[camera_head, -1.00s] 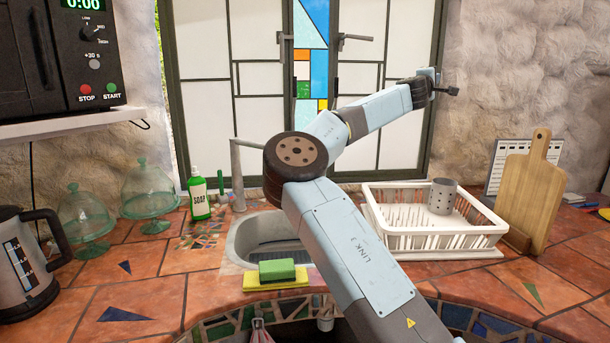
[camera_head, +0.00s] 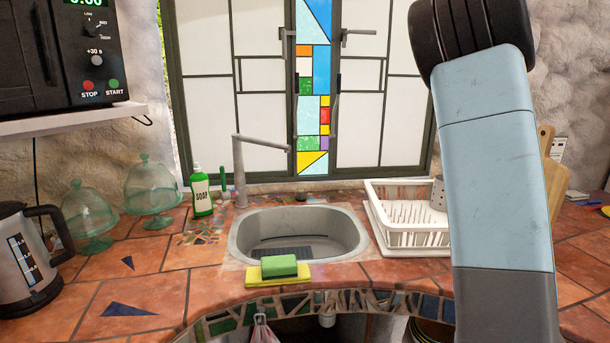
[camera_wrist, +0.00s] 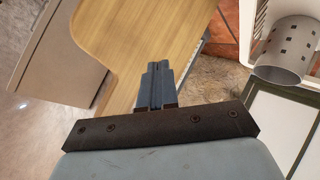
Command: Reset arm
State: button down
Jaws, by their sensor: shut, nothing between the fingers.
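My arm (camera_head: 492,180) stands upright at the right side of the head view, its elbow wheel at the top edge. The gripper itself is out of the head view. In the wrist view my gripper (camera_wrist: 157,82) shows with its two fingers together and nothing between them. A wooden cutting board (camera_wrist: 135,35) shows behind the fingers in the wrist view. I cannot tell how far the board is from the fingertips.
A white dish rack (camera_head: 408,238) stands partly behind my arm; its grey utensil cup also shows in the wrist view (camera_wrist: 287,48). The sink (camera_head: 298,232), a sponge (camera_head: 279,267), a soap bottle (camera_head: 201,193), glass domes (camera_head: 152,187) and a kettle (camera_head: 25,262) stand left of the arm.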

jog(key=s+a+n+y, duration=0.2)
jog(key=s+a+y, duration=0.7)
jog(key=s+a, duration=2.6)
jog(key=a, duration=0.3)
jog(key=shift+s+a, duration=0.15)
jog(key=shift+a, duration=0.05)
jog(key=shift+f, duration=0.1)
